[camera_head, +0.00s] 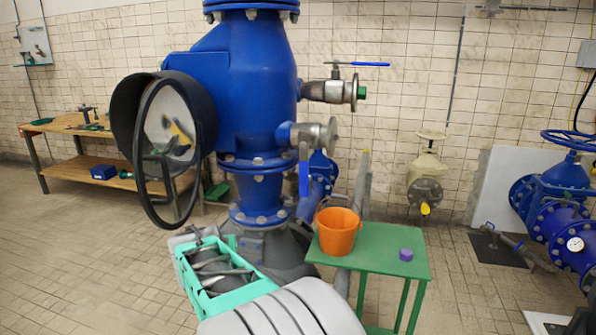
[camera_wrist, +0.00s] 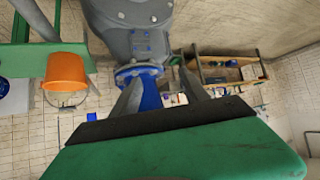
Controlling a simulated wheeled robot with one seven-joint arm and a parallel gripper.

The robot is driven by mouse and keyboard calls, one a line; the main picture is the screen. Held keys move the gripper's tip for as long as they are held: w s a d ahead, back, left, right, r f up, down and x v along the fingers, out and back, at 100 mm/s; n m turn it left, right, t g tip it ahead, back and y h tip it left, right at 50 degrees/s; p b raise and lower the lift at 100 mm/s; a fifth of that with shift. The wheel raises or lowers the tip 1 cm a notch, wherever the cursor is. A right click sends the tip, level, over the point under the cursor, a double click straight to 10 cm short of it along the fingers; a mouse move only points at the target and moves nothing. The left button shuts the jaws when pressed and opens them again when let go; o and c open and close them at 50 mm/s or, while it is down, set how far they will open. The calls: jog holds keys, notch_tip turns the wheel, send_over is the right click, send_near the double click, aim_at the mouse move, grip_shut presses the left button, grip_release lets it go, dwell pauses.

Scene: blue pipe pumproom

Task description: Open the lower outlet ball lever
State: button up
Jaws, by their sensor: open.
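The lower outlet (camera_head: 310,135) is a short metal valve on the right side of the big blue column. Its blue lever (camera_head: 303,178) hangs straight down, across the line of the outlet. I cannot make the lever out surely in the wrist view. My gripper (camera_wrist: 160,75) shows in the wrist view as two grey fingers held apart, with nothing between them. The fingers reach toward the foot of the column, and that view looks turned upside down. The gripper is low and apart from the lever.
An upper outlet valve (camera_head: 345,90) has a level blue lever (camera_head: 371,64). An orange bucket (camera_head: 338,232) and a purple cap (camera_head: 406,254) stand on a green table (camera_head: 385,259). A workbench (camera_head: 100,180) stands at the far left.

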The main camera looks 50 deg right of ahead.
jog(key=w+d+r+m+h, duration=0.1)
jog(key=d+r+m+h, duration=0.25)
jog(key=d, duration=0.95)
jog(key=m+g+h+p, duration=0.1)
jog(key=m+h+p, duration=0.1)
jog(key=h, duration=0.5)
send_near(303, 176)
jog(key=d, duration=0.3)
jog(key=shift+y, duration=0.35)
jog(key=p+x, duration=0.1)
jog(key=x, duration=0.3)
jog(key=p+x, duration=0.1)
jog(key=x, duration=0.3)
jog(key=shift+w+a+r, duration=0.15)
jog(key=shift+w, duration=0.25)
jog(key=shift+a, duration=0.1)
grip_shut()
